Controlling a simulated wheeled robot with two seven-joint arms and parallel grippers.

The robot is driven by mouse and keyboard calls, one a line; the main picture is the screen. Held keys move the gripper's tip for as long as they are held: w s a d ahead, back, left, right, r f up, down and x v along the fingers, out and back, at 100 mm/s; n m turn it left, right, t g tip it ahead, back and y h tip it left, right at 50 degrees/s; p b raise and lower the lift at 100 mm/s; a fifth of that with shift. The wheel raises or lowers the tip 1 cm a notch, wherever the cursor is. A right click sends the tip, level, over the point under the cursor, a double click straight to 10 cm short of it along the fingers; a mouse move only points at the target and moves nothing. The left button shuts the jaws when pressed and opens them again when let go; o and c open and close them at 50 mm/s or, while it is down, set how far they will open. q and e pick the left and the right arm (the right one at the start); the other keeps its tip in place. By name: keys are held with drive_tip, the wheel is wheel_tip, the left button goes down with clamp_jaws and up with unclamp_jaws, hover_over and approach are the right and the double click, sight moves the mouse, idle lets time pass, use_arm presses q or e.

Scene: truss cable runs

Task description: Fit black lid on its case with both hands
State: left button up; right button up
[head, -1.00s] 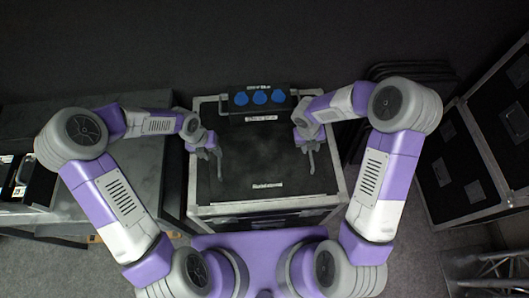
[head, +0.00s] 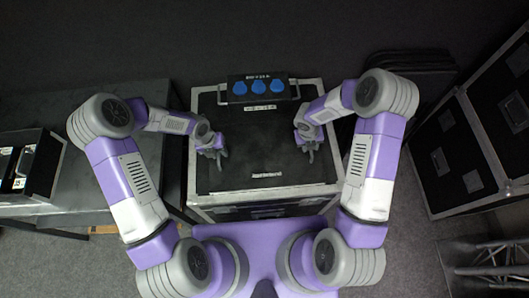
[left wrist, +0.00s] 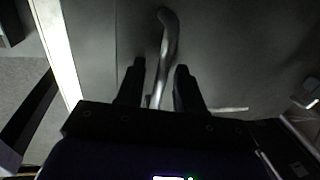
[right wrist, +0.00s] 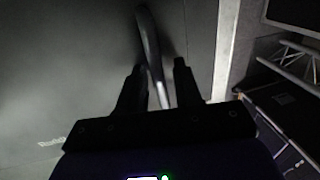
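The black lid (head: 262,150) is a flat dark panel with a small white label, lying over the silver-edged case (head: 265,206). In the wrist views it has curved grey handles, one at the left (left wrist: 168,35) and one at the right (right wrist: 150,40). My left gripper (head: 220,153) is low over the lid's left side, pointing down. Its fingers (left wrist: 160,70) are apart on either side of the left handle, with gaps showing. My right gripper (head: 311,155) is over the right side, its fingers (right wrist: 158,68) apart around the right handle. Whether the lid sits flush is unclear.
A black box with three blue sockets (head: 258,88) stands at the back of the case. A dark table (head: 90,165) with a black box (head: 45,165) is at the left. Large silver-edged cases (head: 455,155) and a metal truss (head: 490,265) are at the right.

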use_arm(q)
drive_tip(key=shift+c, duration=0.3)
use_arm(e)
drive_tip(key=shift+c, duration=0.3)
use_arm(q)
clamp_jaws()
use_arm(e)
clamp_jaws()
idle(0.6)
